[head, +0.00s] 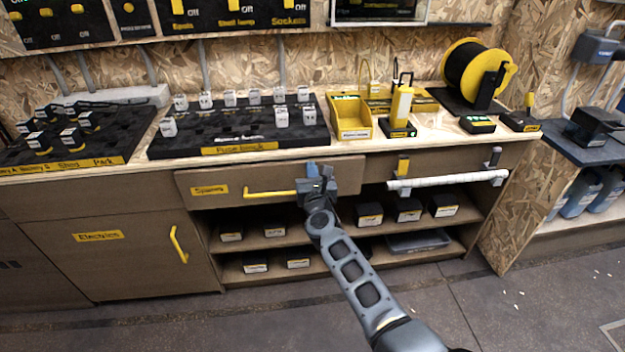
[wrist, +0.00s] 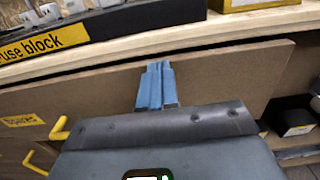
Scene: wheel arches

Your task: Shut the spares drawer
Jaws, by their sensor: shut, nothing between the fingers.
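The spares drawer (head: 274,180) is under the worktop, with a yellow label and a yellow bar handle (head: 268,194). Its front stands slightly proud of the cabinet, so it looks a little open. In the wrist view the drawer front (wrist: 225,75) spans the picture below the worktop edge. My gripper (head: 313,168) is at the right part of the drawer front, right of the handle. Its blue fingers (wrist: 155,68) are shut together and empty, with tips by the upper part of the front. I cannot tell whether they touch it.
The fuse block (head: 240,130) and a yellow bin (head: 350,117) stand on the worktop above. Open shelves with dark boxes (head: 369,215) lie below. A white rail (head: 447,180) sticks out at right. The electrics door (head: 120,255) is at left.

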